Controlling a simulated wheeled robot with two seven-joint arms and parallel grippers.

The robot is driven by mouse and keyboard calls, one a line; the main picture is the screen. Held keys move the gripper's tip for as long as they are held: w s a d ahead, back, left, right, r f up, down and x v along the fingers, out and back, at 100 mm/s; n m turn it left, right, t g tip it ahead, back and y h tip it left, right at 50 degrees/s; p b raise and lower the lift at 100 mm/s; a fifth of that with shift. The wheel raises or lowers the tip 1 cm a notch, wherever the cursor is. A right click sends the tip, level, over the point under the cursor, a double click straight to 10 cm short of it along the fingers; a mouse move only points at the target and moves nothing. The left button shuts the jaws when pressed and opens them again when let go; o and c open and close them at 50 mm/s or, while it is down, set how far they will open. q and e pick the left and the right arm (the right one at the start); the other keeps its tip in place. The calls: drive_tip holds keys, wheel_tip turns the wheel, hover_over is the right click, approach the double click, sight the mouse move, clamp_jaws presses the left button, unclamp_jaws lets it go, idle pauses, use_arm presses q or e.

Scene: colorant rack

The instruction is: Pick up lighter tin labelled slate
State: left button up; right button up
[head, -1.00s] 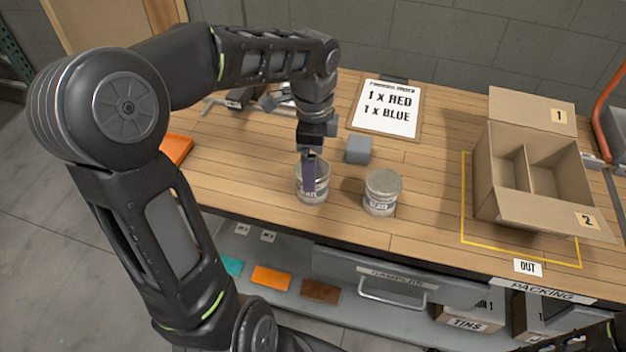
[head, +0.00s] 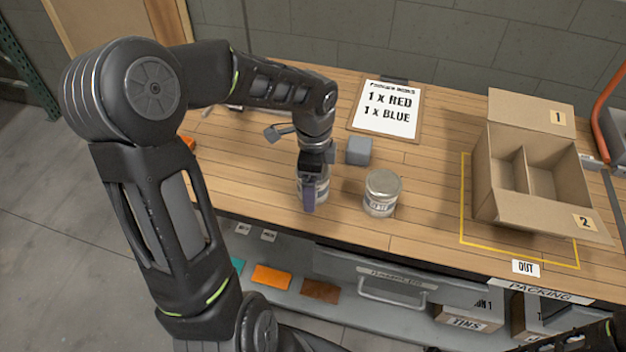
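Two grey metal tins with pale labels stand on the wooden bench. The left tin (head: 323,190) is largely hidden by my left gripper (head: 311,196), which reaches down over it from above. One purple-grey finger shows in front of this tin; the other finger is hidden, so I cannot tell whether they grip it. The right tin (head: 382,193) stands upright and free, a little to the right of the gripper. Its label is too small to read surely, and I cannot tell which tin is lighter. My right gripper is not in view.
A grey cube (head: 359,151) sits close behind the tins. A clipboard (head: 388,108) reading 1 x RED, 1 x BLUE lies at the back. An open divided carton (head: 497,168) stands at right inside a yellow outline. Bench between tins and carton is clear.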

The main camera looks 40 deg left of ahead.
use_arm(q)
drive_tip(key=shift+c, duration=0.5)
drive_tip(key=c, duration=1.5)
wheel_tip(320, 180, up, 10)
drive_tip(key=shift+r+b, duration=0.1)
drive_tip(key=shift+b, duration=0.25)
